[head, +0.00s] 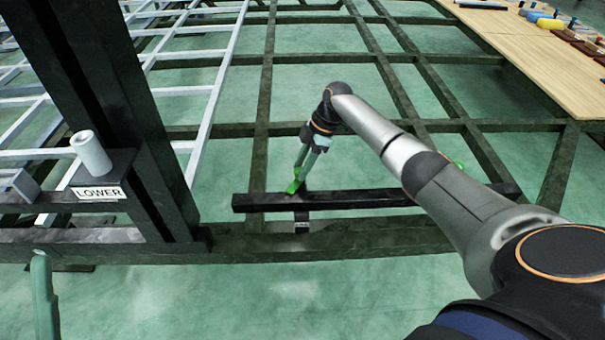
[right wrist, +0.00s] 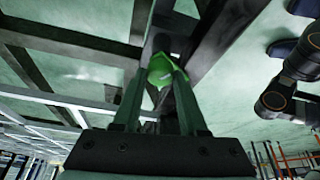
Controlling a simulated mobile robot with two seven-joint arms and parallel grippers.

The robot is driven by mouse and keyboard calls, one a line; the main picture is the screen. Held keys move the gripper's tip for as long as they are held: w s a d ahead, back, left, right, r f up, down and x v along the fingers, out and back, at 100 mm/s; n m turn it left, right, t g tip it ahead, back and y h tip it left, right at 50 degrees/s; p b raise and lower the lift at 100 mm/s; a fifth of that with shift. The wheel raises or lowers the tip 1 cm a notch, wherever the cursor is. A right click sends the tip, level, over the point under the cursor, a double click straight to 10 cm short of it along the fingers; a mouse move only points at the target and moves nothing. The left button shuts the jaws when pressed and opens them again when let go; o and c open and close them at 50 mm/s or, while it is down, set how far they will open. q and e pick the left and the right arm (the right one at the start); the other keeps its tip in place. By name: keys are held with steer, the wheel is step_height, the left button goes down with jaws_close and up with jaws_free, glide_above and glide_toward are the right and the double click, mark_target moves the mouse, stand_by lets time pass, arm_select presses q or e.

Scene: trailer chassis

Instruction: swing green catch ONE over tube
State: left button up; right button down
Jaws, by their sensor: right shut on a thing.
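A black tube (head: 375,199) lies level along the dark chassis beam. A green catch (head: 293,187) shows near the tube's left part, at the fingertips of my right gripper (head: 299,174). In the right wrist view this green catch (right wrist: 161,69) sits between the two fingertips of my right gripper (right wrist: 160,80), which is shut on it. A second green catch (head: 458,165) shows partly behind my right arm near the tube's right part. No number is readable on either catch. A green part of my left gripper (head: 42,290) shows at the lower left edge; its jaws cannot be made out.
A dark post (head: 110,110) stands at the left, beside a bracket with a "LOWER" label (head: 100,193) and a white cylinder (head: 91,153). A wooden table (head: 540,60) with several items is at the upper right. Open green floor lies in front of the beam.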

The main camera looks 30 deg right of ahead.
steer(key=n+b, duration=0.1)
steer(key=n+g+b, duration=0.1)
steer(key=n+b, duration=0.2)
steer(key=shift+w+f+g+b, duration=0.15)
steer(key=shift+f+g+b, duration=0.1)
steer(key=shift+g+b, duration=0.1)
arm_select(q)
step_height(320, 180, down, 8)
steer(key=d+b, duration=0.1)
steer(key=shift+w+m+g, duration=0.15)
steer(key=shift+m+g, duration=0.15)
steer(key=shift+g, duration=0.1)
arm_select(e)
steer(key=shift+r+n+g, duration=0.15)
steer(key=shift+n+g, duration=0.2)
steer(key=shift+n, duration=0.85)
arm_select(q)
steer(key=shift+f+b, duration=0.1)
steer(key=shift+b, duration=0.2)
arm_select(e)
steer(key=shift+c, duration=2.2)
jaws_free()
steer(key=shift+r, duration=0.1)
